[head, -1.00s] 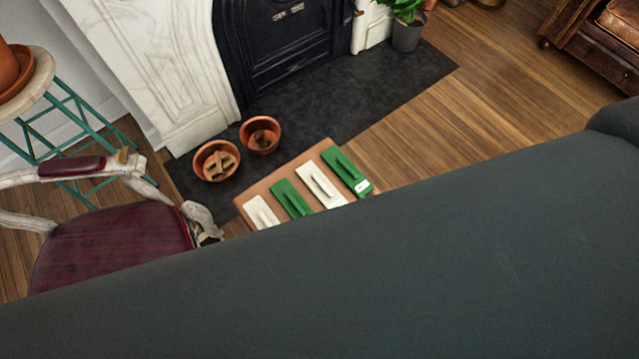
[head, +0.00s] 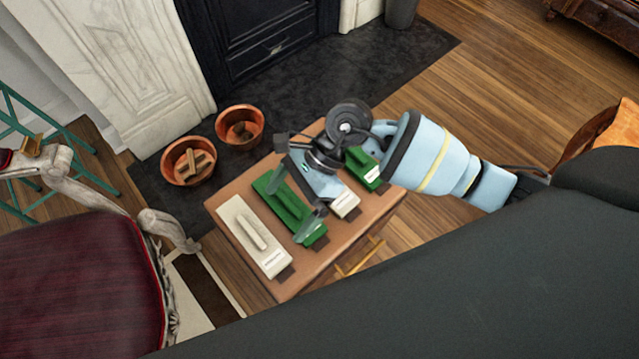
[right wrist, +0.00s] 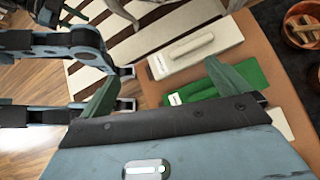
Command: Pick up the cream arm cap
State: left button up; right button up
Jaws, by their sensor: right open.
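Two cream pieces and two green pieces, each flat with a raised bar, lie side by side on a tan tabletop (head: 360,225). I cannot tell which cream piece is the arm cap. The left cream piece (head: 248,228) is fully in view and also shows in the right wrist view (right wrist: 205,52). The other cream piece (head: 345,204) is mostly hidden under my right gripper (head: 291,196). A green piece (head: 268,187) lies between them; another green piece (head: 364,163) is at the right. My right gripper is open and empty above the left green piece, its fingers apart (right wrist: 165,84).
Two terracotta pots (head: 190,162) (head: 240,127) stand on the dark hearth behind the table. A burgundy chair (head: 80,285) stands close at left. A wooden floor (head: 490,90) is clear at upper right. My dark body covers the lower right.

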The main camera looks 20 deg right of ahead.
jog(key=shift+w+d+f+n+t+h+b, duration=0.45)
jog(key=shift+w+d+f+h+b, duration=0.55)
jog(key=shift+w+d, duration=0.8)
jog(key=shift+w+d+f+n+t+h+b, duration=0.3)
jog(key=shift+w+d+f+n+h+b, duration=0.35)
jog(key=shift+w+d+f+h, duration=1.05)
jog(key=shift+w+d+f+n+t+h+b, duration=0.45)
jog(key=shift+w+d+h+b, duration=0.45)
jog(key=shift+w+d, duration=0.95)
jog(key=shift+s+d+f, duration=0.25)
jog(key=shift+s+f, duration=0.1)
jog(key=f, duration=0.1)
jog(key=f+b, duration=0.1)
jog(key=f, duration=0.1)
jog(key=f+b, duration=0.1)
jog(key=shift+a+f, duration=0.3)
pick_arm(q)
notch_tip(320, 180, down, 9)
jog(key=shift+s+r+g, duration=0.2)
jog(key=shift+g, duration=0.1)
jog(key=shift+a, duration=0.1)
pick_arm(e)
jog(key=shift+r, duration=0.1)
pick_arm(q)
jog(key=shift+w+r, duration=0.1)
jog(key=shift+w, duration=0.15)
pick_arm(e)
jog(key=c, duration=0.7)
